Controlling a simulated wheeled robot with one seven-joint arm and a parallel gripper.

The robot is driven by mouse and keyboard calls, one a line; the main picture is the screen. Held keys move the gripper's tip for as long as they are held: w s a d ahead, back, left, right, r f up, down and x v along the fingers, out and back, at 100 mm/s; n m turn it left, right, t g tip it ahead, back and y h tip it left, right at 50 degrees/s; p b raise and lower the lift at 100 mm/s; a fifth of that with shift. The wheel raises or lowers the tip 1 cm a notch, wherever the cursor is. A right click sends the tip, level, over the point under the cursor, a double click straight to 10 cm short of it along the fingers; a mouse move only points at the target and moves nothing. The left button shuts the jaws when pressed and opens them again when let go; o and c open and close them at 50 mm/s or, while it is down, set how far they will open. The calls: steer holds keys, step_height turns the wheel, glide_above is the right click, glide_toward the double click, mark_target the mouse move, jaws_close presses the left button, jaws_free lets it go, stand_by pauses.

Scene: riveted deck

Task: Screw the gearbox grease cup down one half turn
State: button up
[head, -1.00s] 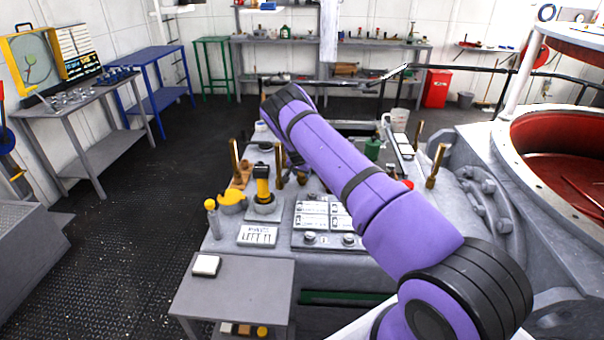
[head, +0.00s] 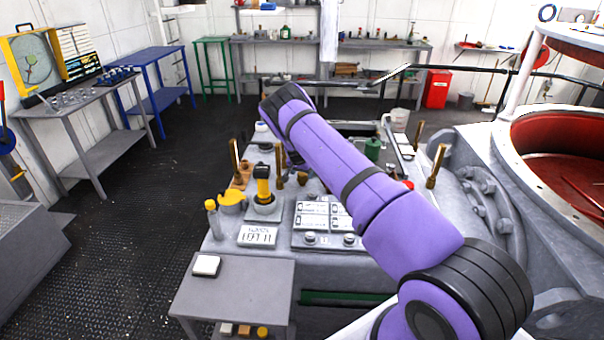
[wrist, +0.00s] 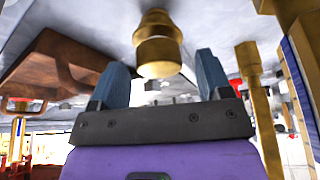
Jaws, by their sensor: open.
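In the wrist view, a brass cup-shaped fitting (wrist: 157,50) with a stepped round body hangs from the top of the picture; it looks like the grease cup. My gripper (wrist: 163,62) is open, with its two blue fingers spread on either side of the fitting. A gap shows between the fitting and each finger, so I see no contact. How far the fitting sits in depth between the fingers is hard to tell. In the head view my purple arm reaches over the grey machine housing (head: 225,246) and hides my gripper.
In the wrist view a brass post (wrist: 256,95) stands close to the right of the fingers, and a rusty brown block (wrist: 70,65) is at the left. In the head view, a yellow-topped black handle (head: 263,185) and a yellow cup (head: 231,199) stand left of my arm.

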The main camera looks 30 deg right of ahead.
steer(key=v, duration=1)
steer(key=shift+r, duration=0.2)
steer(key=shift+a, duration=0.1)
